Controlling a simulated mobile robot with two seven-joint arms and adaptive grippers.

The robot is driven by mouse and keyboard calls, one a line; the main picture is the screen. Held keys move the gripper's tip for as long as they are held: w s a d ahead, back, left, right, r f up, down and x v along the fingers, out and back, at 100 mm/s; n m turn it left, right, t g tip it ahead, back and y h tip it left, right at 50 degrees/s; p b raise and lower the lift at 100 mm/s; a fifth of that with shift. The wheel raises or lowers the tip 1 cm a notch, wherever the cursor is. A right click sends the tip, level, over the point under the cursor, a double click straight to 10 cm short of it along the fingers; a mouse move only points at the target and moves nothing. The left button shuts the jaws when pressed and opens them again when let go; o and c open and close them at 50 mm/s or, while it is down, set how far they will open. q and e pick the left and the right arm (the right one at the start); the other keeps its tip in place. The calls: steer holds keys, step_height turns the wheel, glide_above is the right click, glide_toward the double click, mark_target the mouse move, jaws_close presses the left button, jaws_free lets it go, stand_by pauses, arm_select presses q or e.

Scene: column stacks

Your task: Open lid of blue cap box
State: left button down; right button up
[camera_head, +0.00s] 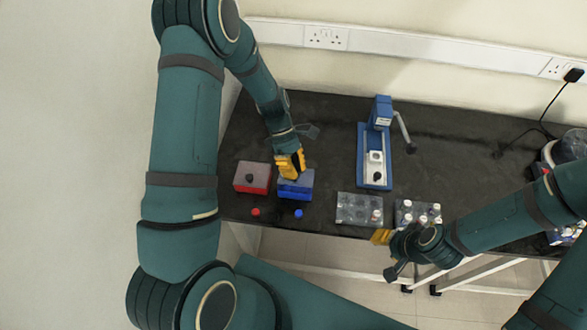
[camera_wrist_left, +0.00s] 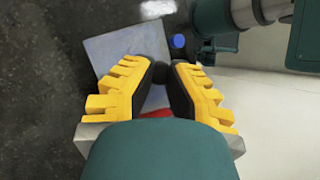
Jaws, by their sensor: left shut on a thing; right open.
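The blue box (camera_head: 295,191) stands near the table's front left, with a pale grey lid on top. My left gripper (camera_head: 292,172) is over the lid from above, shut on its dark knob. In the left wrist view the knob (camera_wrist_left: 160,74) is between the fingertips, above the flat pale lid (camera_wrist_left: 118,48). I cannot tell whether the lid is raised at all. One blue cap (camera_head: 298,213) lies on the table in front of the box. My right gripper (camera_head: 381,237) is open and empty at the table's front edge.
A red box (camera_head: 251,178) with a knobbed lid stands left of the blue box, a red cap (camera_head: 255,212) before it. Clear racks (camera_head: 359,209) with vials are to the right. A blue device (camera_head: 374,160) stands behind. The back left table is clear.

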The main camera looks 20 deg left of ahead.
arm_select(q)
steer(key=shift+w+r+g+p, duration=0.3)
steer(key=shift+w+g, duration=0.05)
steer(key=shift+g, duration=0.15)
steer(key=shift+w+r+g+h, duration=0.15)
steer(key=shift+w+g+h, duration=0.2)
steer(key=shift+g+h, duration=0.2)
